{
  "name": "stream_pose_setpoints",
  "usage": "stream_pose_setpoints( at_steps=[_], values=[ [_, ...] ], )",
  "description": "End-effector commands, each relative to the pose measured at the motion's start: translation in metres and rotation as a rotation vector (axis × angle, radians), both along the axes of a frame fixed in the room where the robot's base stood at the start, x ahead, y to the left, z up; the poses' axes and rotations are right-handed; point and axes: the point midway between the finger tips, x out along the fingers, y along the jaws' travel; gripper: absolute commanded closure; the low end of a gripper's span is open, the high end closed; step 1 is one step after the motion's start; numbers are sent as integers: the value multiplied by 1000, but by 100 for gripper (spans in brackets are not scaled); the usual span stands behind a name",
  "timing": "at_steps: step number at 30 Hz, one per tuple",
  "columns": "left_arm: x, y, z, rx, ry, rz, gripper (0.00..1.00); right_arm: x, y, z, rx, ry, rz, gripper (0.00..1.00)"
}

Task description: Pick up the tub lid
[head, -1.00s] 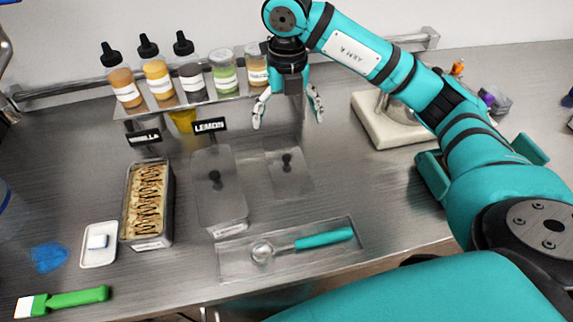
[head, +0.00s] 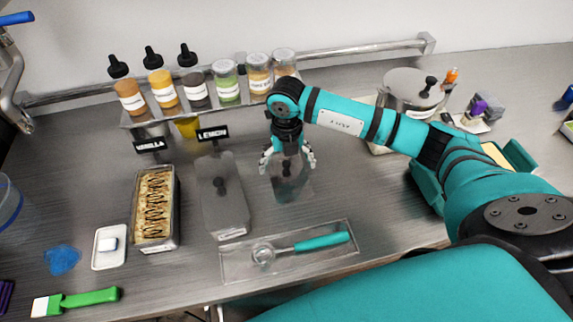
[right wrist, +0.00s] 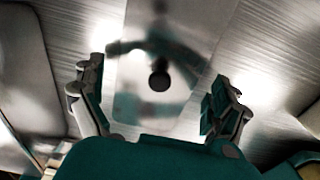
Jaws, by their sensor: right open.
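The tub lid (head: 296,195) is a thin shiny metal plate with a black knob, lying flat on the counter right of the covered lemon tub (head: 222,212). In the right wrist view the lid (right wrist: 140,108) lies beneath the fingers, and its round black knob (right wrist: 159,82) shows between them. My right gripper (head: 288,163) is above the lid, pointing down, with its fingers spread and nothing between them. It also shows in the right wrist view (right wrist: 157,88), a finger on either side of the knob. My left gripper is not in view.
The open vanilla tub (head: 174,205) stands at the left. A tray (head: 235,272) with a teal-handled scoop (head: 320,242) lies in front. Several bottles and jars stand on a rack (head: 205,107) behind. A metal pot (head: 400,88) is at the back right.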

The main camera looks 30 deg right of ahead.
Motion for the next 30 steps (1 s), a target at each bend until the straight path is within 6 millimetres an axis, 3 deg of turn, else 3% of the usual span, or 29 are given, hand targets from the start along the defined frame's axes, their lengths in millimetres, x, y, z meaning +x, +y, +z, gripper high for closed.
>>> stream_pose_setpoints(
  at_steps=[7,30],
  values=[
    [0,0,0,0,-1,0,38,0,0,-2,0,-1,0,0],
    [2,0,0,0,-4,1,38,-1,0,-3,-1,2,0,100]
  ],
)
